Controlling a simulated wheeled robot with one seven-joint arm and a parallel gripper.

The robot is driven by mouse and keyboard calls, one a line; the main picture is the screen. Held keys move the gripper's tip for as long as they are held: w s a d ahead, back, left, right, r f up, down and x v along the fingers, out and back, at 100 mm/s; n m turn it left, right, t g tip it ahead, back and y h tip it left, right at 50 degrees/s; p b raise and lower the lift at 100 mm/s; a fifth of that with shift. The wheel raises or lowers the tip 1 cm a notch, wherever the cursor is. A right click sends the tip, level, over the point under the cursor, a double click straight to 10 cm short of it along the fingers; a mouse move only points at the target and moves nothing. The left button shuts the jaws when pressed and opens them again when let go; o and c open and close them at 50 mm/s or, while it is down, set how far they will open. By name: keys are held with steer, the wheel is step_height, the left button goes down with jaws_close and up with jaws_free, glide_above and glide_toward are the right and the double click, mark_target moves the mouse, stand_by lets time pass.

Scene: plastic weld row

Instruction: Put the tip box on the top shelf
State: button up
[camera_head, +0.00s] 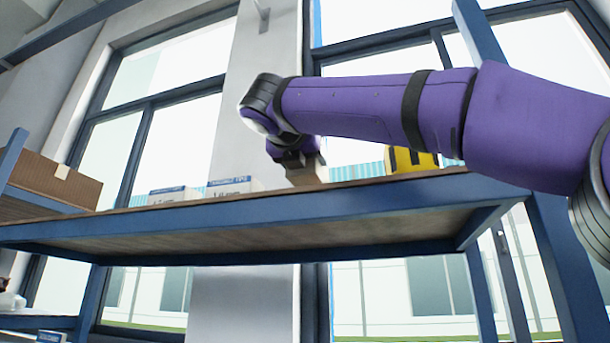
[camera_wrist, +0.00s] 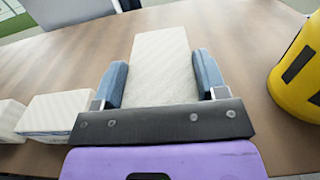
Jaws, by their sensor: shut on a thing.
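My gripper (camera_wrist: 160,78) is shut on a pale, plain-faced box, the tip box (camera_wrist: 160,50), with one blue-grey finger on each side. In the head view my gripper (camera_head: 298,160) is above the blue-framed top shelf (camera_head: 300,212), with the held tip box (camera_head: 310,172) below it at the shelf's front edge. The wooden shelf top (camera_wrist: 240,50) spreads beneath it in the wrist view. I cannot tell whether the box touches the board. The box's underside is hidden.
Two white and blue labelled boxes (camera_head: 235,186) (camera_head: 170,194) stand left of the held box. A yellow and black container (camera_head: 408,160) stands to the right. A cardboard box (camera_head: 55,180) is at far left. Bare board lies between the held box and its neighbours.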

mark_target(304, 181)
steer(key=shift+f, duration=1.85)
steer(key=shift+f, duration=0.15)
steer(key=o, duration=1.1)
steer(key=shift+s+a, duration=0.1)
steer(key=shift+s, duration=0.2)
steer(key=v, duration=1.1)
steer(key=shift+s, duration=0.25)
